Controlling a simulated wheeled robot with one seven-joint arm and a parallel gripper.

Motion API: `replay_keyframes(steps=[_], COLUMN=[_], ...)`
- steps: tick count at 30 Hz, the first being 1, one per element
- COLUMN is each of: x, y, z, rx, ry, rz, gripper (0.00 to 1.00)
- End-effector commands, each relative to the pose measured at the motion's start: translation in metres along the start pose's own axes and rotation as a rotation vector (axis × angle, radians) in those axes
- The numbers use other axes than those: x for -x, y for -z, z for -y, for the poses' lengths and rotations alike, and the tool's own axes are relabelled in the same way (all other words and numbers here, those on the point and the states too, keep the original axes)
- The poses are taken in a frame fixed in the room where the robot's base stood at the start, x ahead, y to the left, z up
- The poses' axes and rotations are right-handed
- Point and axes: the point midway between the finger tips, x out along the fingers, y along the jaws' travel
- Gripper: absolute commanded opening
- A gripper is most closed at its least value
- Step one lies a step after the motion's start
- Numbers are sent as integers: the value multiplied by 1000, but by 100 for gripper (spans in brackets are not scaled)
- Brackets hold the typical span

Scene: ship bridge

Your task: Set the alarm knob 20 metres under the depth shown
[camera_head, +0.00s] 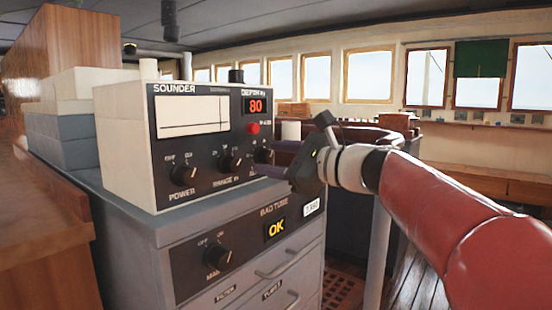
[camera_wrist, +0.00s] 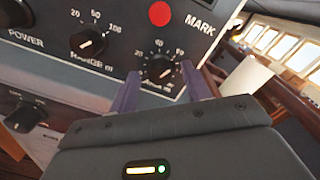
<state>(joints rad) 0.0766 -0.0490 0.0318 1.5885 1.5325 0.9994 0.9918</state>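The depth sounder (camera_head: 125,160) stands on a grey cabinet, and its red depth display (camera_head: 256,106) reads 80. The alarm knob (camera_head: 264,155) is the rightmost black knob on its face, partly covered by my gripper in the head view. In the wrist view the alarm knob (camera_wrist: 161,69) sits between the two purple fingers of my gripper (camera_wrist: 160,72). The fingers are apart, one on each side of the knob; I cannot tell whether they touch it. The scale around the knob has small numbers; its pointer setting is too small to read surely.
The range knob (camera_wrist: 87,44) is just left of my left finger. The power knob (camera_head: 184,173) is further left, and the red mark button (camera_wrist: 160,13) is above. Below, the cabinet panel has an OK display (camera_head: 276,228) and another knob (camera_head: 217,256).

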Motion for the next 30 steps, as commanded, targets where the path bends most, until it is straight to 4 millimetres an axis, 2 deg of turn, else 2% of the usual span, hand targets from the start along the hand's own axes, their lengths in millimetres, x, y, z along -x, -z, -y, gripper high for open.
replay_keyframes(steps=[5, 8, 15, 21, 30], x=[1, 8, 49, 73, 78], y=[-1, 0, 0, 0, 0], z=[0, 0, 0, 0, 0], rx=[1, 1, 1, 0, 0], ry=[1, 2, 3, 2, 0], rz=[1, 1, 0, -1, 0], gripper=[48, 48, 48, 48, 48])
